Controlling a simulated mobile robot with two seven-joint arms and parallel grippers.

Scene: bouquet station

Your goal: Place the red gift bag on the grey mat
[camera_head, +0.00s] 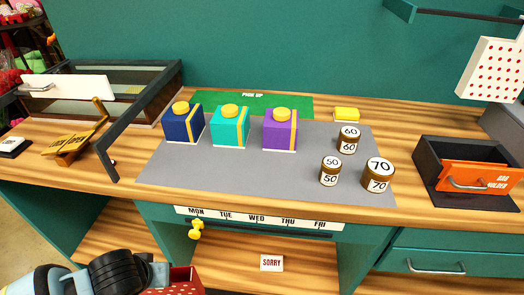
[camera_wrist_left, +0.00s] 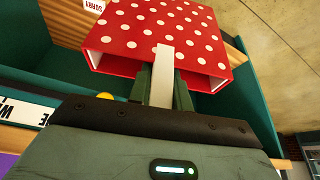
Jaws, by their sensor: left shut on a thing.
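The red gift bag with white dots (camera_wrist_left: 155,35) fills the upper part of the left wrist view. Its red edge also shows at the bottom of the head view (camera_head: 186,275), below the table's front edge and mostly cut off by the frame. My left gripper (camera_wrist_left: 163,88) is shut on the bag's white strap (camera_wrist_left: 163,62). The grey mat (camera_head: 250,178) lies on the wooden counter, beyond and above the bag in the head view. My right gripper is out of view.
On the mat stand blue (camera_head: 183,127), teal (camera_head: 229,131) and purple (camera_head: 280,135) boxes at the back, and numbered jars (camera_head: 378,177) at the right. The mat's front left and middle are bare. An orange-fronted bin (camera_head: 478,178) stands far right. A weekday strip (camera_head: 257,219) runs below the counter.

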